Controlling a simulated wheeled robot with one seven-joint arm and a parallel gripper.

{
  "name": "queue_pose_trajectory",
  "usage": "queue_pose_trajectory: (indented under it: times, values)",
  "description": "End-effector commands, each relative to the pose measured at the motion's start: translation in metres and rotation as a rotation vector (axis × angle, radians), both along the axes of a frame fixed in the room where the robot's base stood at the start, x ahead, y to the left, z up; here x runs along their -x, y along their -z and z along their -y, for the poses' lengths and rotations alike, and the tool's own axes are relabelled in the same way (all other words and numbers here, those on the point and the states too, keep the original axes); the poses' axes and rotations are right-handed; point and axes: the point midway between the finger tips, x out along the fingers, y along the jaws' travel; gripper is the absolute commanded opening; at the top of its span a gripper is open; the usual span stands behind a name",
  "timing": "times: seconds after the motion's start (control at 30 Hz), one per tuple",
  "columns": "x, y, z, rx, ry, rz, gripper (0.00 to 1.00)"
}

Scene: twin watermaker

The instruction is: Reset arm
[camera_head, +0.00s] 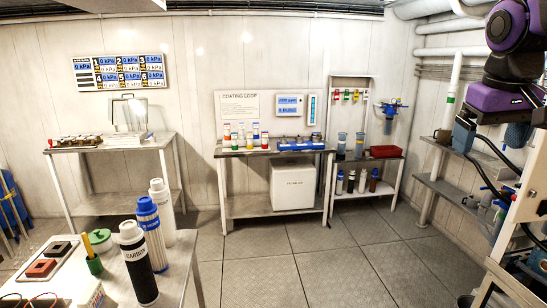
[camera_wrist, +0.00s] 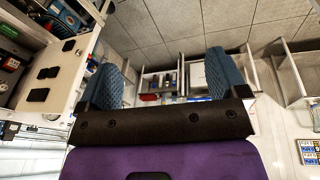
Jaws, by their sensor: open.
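My gripper (camera_wrist: 160,82) shows in the wrist view with its two blue textured fingers wide apart and nothing between them. In the head view my purple and black arm is folded at the upper right, and my gripper (camera_head: 463,137) hangs there with a blue finger pad showing, well above the floor. It is near the right-hand wall shelf (camera_head: 450,187), and I cannot tell the exact gap. Part of the gripper is hidden by the arm in the head view.
A front-left table (camera_head: 178,262) holds a black carbon canister (camera_head: 140,268), a blue filter (camera_head: 150,222) and a white canister (camera_head: 160,205). The coating loop bench (camera_head: 270,152) and a small shelf (camera_head: 368,160) stand at the back wall. The middle floor (camera_head: 320,250) is clear.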

Motion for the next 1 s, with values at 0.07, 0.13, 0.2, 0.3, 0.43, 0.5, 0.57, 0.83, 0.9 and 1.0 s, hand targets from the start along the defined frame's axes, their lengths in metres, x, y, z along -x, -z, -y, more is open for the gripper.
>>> queue_pose_trajectory:
  times: [0.07,0.13,0.2,0.3,0.43,0.5,0.57,0.83,0.9,1.0]
  values:
    - [0.023,0.007,-0.018,-0.025,-0.028,0.046,0.92]
    - [0.041,0.014,-0.033,-0.044,-0.051,0.085,0.92]
    - [0.059,0.023,-0.047,-0.061,-0.072,0.123,0.92]
    - [0.082,0.037,-0.064,-0.080,-0.096,0.173,0.92]
    - [0.105,0.054,-0.079,-0.096,-0.118,0.222,0.92]
    - [0.112,0.060,-0.085,-0.102,-0.125,0.240,0.92]
    - [0.117,0.064,-0.088,-0.103,-0.130,0.249,0.92]
    - [0.121,0.068,-0.090,-0.106,-0.133,0.260,0.92]
    - [0.120,0.068,-0.090,-0.106,-0.133,0.260,0.92]
    - [0.120,0.068,-0.090,-0.106,-0.133,0.259,0.82]
